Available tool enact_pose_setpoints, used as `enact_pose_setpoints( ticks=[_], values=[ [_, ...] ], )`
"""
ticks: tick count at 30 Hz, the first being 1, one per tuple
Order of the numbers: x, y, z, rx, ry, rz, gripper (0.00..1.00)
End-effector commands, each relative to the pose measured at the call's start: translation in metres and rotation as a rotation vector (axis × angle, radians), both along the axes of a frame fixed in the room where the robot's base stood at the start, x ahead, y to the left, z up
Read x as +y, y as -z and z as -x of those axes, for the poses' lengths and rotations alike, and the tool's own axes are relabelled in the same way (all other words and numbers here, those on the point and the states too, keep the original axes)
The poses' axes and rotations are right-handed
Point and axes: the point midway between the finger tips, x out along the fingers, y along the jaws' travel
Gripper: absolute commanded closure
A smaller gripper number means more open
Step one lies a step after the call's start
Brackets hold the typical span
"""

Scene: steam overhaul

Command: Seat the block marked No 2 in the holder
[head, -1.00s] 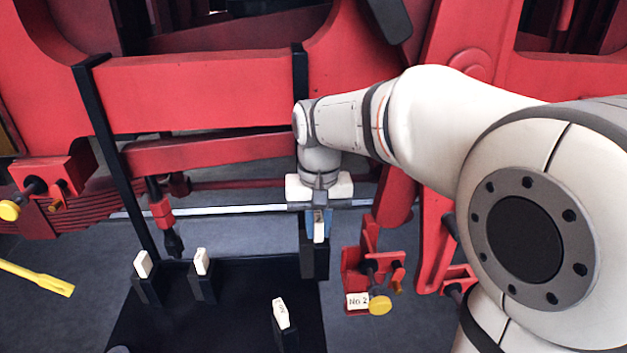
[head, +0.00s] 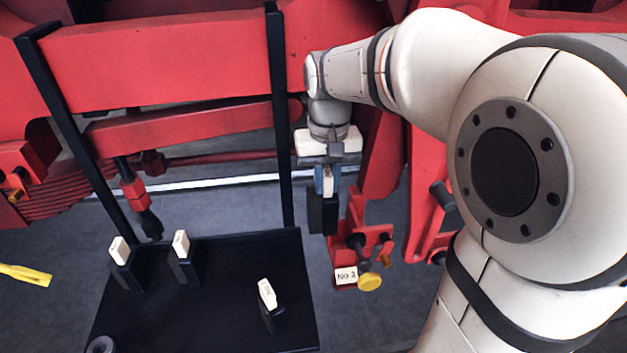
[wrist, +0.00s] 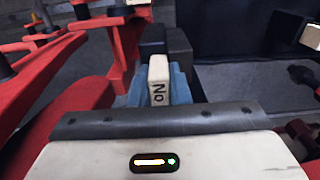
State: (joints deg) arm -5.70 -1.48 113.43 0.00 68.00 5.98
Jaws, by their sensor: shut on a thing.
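My gripper (head: 326,180) points down and is shut on a black block (head: 322,214) with a white label tab, held between blue finger pads. In the wrist view the tab (wrist: 158,82) reads "No"; its number is hidden, and the dark block body (wrist: 166,46) shows behind it. The red holder (head: 358,236) carries a white "No 2" plate (head: 346,276) and a yellow knob (head: 369,282). In the head view the block hangs just left of the holder and overlaps its edge; I cannot tell whether they touch.
A black tray (head: 210,318) at lower left bears several black blocks with white tabs, including ones at left (head: 122,262), middle (head: 184,258) and front right (head: 271,305). Black uprights (head: 281,120) rise behind it. Red frame parts (head: 170,80) fill the back. A yellow bar (head: 25,275) lies far left.

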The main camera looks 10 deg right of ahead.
Motion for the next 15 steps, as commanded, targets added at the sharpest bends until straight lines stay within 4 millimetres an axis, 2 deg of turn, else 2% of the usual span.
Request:
enact_pose_setpoints(
  ticks=[12, 15],
  values=[
    [-0.038, -0.001, 0.000, -0.002, 0.002, 0.000, 1.00],
    [-0.037, 0.010, 0.000, -0.001, -0.001, 0.000, 1.00]
  ],
)
